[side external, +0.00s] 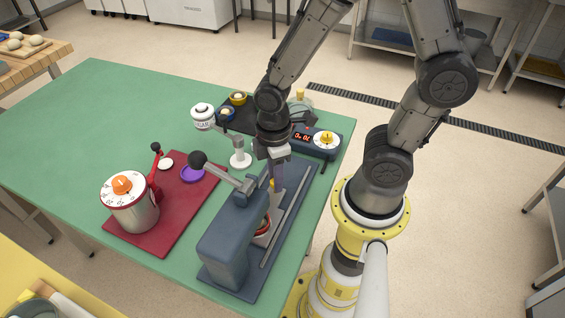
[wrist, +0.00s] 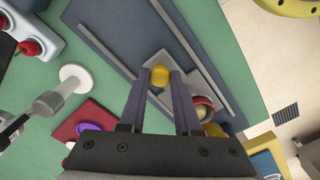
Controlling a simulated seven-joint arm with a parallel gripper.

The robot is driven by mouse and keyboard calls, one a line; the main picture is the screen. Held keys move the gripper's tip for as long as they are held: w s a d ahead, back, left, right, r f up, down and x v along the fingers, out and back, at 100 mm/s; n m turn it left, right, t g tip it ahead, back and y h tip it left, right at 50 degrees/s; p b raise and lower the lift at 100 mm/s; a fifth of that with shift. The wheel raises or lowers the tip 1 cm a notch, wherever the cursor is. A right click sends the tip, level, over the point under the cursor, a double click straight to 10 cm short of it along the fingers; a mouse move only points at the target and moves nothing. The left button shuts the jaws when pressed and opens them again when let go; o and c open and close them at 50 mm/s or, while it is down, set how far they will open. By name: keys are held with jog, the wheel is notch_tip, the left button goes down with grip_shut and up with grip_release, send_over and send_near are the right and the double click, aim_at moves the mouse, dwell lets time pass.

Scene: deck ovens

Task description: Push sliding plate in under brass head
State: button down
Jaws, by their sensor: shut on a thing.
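The blue-grey press (side external: 230,235) stands on a blue base with a long grey lever that ends in a dark ball. The grey sliding plate (wrist: 190,68) lies between rails on this base and carries a yellow knob (wrist: 159,76). A red-rimmed round dish (wrist: 204,106) sits at the plate's end by the press; it also shows in part in the side view (side external: 264,226). My gripper (side external: 275,181) points down with its purple fingers on either side of the knob, shut on it.
A red board (side external: 185,215) with a dial-topped pot (side external: 132,205) lies left of the press. A white gauge stand (side external: 240,160) is close to my gripper. A blue timer box (side external: 318,142) and dark tray stand behind. The green table is clear at far left.

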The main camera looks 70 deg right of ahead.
jog(key=shift+w+a, duration=0.15)
jog(key=shift+a, duration=1.15)
jog(key=c, duration=0.6)
grip_release()
jog(key=shift+r, duration=0.1)
notch_tip(320, 180, up, 14)
jog(key=shift+f, duration=0.15)
